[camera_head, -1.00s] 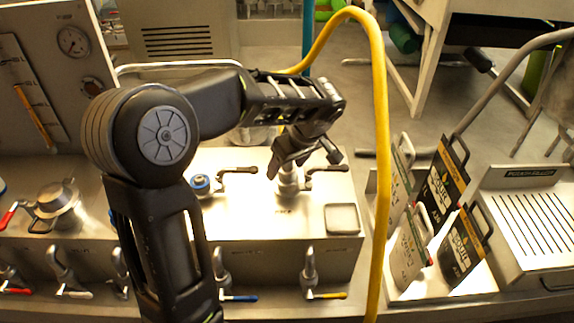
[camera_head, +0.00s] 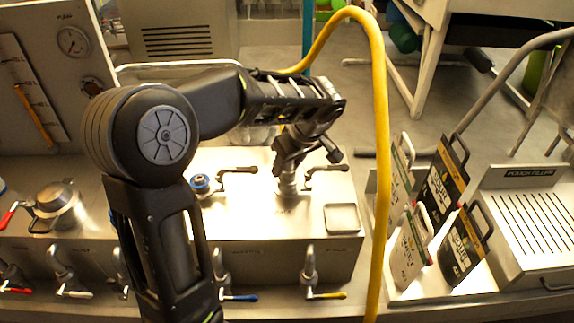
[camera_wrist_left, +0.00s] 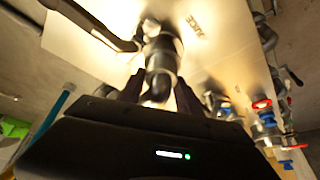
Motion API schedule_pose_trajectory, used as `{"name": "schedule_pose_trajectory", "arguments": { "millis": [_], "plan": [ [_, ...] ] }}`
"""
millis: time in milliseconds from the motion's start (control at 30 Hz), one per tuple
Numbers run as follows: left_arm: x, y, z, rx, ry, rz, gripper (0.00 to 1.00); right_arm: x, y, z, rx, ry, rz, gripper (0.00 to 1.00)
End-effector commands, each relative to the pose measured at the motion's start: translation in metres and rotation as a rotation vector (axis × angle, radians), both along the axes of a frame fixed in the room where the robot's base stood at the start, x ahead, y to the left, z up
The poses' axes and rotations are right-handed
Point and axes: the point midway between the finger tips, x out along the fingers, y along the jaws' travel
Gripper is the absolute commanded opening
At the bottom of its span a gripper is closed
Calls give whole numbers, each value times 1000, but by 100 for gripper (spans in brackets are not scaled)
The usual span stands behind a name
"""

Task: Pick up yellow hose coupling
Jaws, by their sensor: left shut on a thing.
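The yellow hose (camera_head: 381,150) arches over and passes behind my left arm, so its end is hidden in the head view. My left gripper (camera_head: 287,160) points down over a metal port on the steel counter. It is shut on a dark grey round fitting, taken as the yellow hose coupling, which shows between the fingers in the left wrist view (camera_wrist_left: 159,85). A metal collar (camera_wrist_left: 161,48) meets the far end of the coupling on the counter. No yellow shows on the coupling there. My right gripper is not in view.
A lever handle (camera_head: 327,168) sits right of the port, and a blue-capped valve (camera_head: 200,184) left of it. Several taps line the front edge. A square steel dish (camera_head: 341,219) and pouches in a rack (camera_head: 448,190) stand to the right.

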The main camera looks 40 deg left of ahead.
Motion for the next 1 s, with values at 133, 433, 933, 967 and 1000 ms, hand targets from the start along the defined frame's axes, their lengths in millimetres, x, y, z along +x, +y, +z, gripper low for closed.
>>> {"name": "schedule_pose_trajectory", "arguments": {
  "millis": [133, 433, 933, 967, 1000],
  "plan": [
    [-2, 0, -2, -2, 7, 1, 0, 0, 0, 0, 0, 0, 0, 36],
    [-2, 0, -2, -1, 7, 1, 0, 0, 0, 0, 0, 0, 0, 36],
    [1, 0, 40, 0, -3, 1, 0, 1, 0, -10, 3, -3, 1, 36],
    [0, 0, 46, 0, -4, 1, 0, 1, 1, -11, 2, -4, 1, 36],
    [0, 0, 54, 0, -3, 0, 0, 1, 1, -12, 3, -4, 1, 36]
  ]
}}
